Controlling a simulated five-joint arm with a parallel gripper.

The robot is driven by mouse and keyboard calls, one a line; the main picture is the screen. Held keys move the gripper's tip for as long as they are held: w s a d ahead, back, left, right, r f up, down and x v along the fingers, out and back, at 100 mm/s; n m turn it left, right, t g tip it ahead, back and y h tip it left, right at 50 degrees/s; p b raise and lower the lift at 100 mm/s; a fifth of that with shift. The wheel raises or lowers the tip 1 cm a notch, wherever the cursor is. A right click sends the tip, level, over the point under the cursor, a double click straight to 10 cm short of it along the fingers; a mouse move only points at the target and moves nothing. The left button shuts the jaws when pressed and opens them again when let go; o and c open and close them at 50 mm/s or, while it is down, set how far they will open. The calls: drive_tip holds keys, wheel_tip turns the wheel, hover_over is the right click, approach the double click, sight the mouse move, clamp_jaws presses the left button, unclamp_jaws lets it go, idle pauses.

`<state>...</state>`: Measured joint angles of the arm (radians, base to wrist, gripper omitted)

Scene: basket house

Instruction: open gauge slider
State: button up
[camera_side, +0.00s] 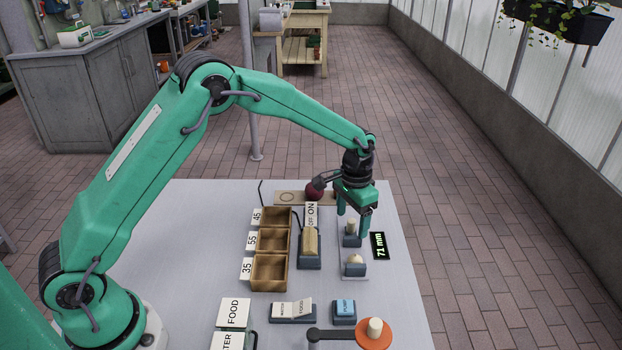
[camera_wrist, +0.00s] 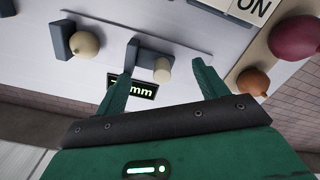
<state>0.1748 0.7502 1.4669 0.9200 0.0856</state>
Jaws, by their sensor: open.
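The gauge (camera_side: 351,210) is a pale plate with two blue-grey jaws standing a gap apart. Its dark display (camera_side: 379,246) reads 71 mm; in the wrist view a finger partly covers it. The far jaw (camera_side: 351,241) has a cream knob (camera_wrist: 162,70). My gripper (camera_side: 353,219) is open over the far jaw. In the wrist view its fingertips (camera_wrist: 164,63) stand on either side of the far jaw's knob, with gaps showing. I cannot tell their exact height against the knob.
Left of the gauge are an ON/OFF switch (camera_side: 310,242) and wooden bins (camera_side: 269,272) marked 45, 55 and 35. Labelled blocks (camera_side: 291,311) and an orange disc (camera_side: 374,335) with a knob lie nearer the camera.

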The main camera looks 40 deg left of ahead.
drive_tip(key=shift+s+d+f, duration=0.2)
drive_tip(key=shift+f, duration=0.35)
drive_tip(key=shift+w+a+r, duration=0.1)
drive_tip(key=shift+w+r, duration=0.05)
drive_tip(key=shift+r, duration=3.45)
drive_tip(key=shift+s+a+r, duration=0.2)
drive_tip(key=shift+s+r, duration=0.05)
drive_tip(key=shift+r, duration=0.35)
drive_tip(key=s+a+r+n+t, duration=0.1)
drive_tip(key=s+a+r+t, duration=0.35)
drive_tip(key=s+r, duration=0.9)
drive_tip(key=s+a, duration=0.1)
drive_tip(key=s, duration=0.4)
drive_tip(key=s+a+n, duration=0.1)
drive_tip(key=s+a, duration=0.1)
drive_tip(key=s, duration=0.4)
drive_tip(key=s+a+n+t, duration=0.1)
drive_tip(key=s, duration=0.5)
drive_tip(key=shift+a+r, duration=0.2)
drive_tip(key=shift+a, duration=0.15)
